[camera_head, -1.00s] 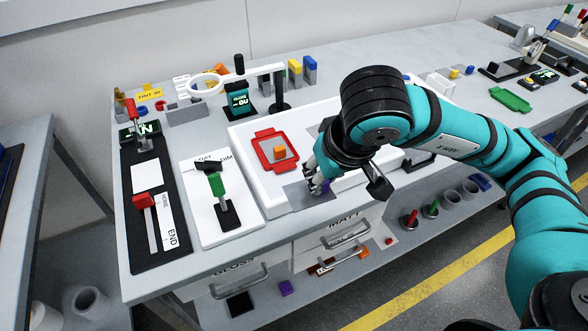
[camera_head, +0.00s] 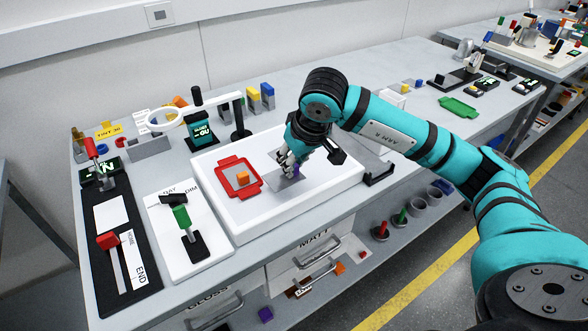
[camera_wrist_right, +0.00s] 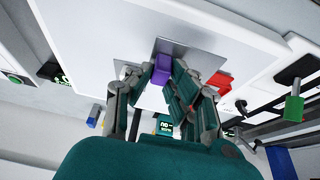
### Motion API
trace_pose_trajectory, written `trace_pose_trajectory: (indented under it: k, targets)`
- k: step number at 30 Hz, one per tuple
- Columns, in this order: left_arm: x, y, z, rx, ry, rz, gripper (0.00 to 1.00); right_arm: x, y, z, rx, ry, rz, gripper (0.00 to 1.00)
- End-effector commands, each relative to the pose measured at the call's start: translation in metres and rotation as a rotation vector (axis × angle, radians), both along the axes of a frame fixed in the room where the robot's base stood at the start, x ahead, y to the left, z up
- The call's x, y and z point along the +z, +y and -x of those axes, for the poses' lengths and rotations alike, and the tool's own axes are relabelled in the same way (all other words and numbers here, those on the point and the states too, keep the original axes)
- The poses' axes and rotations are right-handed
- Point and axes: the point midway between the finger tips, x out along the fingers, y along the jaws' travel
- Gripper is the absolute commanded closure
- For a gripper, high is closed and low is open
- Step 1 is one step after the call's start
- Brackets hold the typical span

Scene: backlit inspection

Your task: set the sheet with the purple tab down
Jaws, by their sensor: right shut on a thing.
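The thin grey sheet (camera_head: 286,184) is at the white light panel (camera_head: 262,226), right of the red frame (camera_head: 238,190). Its purple tab (camera_head: 296,171) is partly hidden by my fingers. My right gripper (camera_head: 290,168) is shut on the tab from above. In the right wrist view the purple tab (camera_wrist_right: 162,69) sits between the fingertips (camera_wrist_right: 164,78), with the sheet (camera_wrist_right: 206,62) spreading out around it. I cannot tell whether the sheet touches the panel. My left gripper is not in view.
A ring magnifier (camera_head: 165,117) and a black post (camera_head: 238,118) stand behind the panel. A green-handled lever (camera_head: 182,218) is to the left. The panel's front and right parts are clear.

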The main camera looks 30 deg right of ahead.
Motion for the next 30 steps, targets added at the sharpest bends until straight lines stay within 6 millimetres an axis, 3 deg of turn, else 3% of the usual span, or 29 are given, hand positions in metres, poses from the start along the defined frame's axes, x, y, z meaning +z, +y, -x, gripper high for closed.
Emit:
trace_pose_trajectory:
  k: [9,21,22,24,27,30]
  targets:
    - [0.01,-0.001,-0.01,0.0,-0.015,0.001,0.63,-0.034,0.0,0.0,0.001,0.003,0.0,1.0]
    - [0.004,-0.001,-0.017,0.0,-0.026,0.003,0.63,-0.04,0.0,0.0,0.0,0.0,0.0,1.0]
    - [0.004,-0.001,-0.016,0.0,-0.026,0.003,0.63,-0.04,0.0,0.0,0.0,0.0,0.0,0.81]
    - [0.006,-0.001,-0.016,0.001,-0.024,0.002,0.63,-0.039,0.0,0.0,0.0,0.001,0.0,0.72]
    - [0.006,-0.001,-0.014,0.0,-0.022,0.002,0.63,-0.039,0.0,0.0,0.0,0.001,0.0,0.59]
    - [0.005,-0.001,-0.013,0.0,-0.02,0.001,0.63,-0.039,0.0,0.0,0.0,0.001,0.0,0.59]
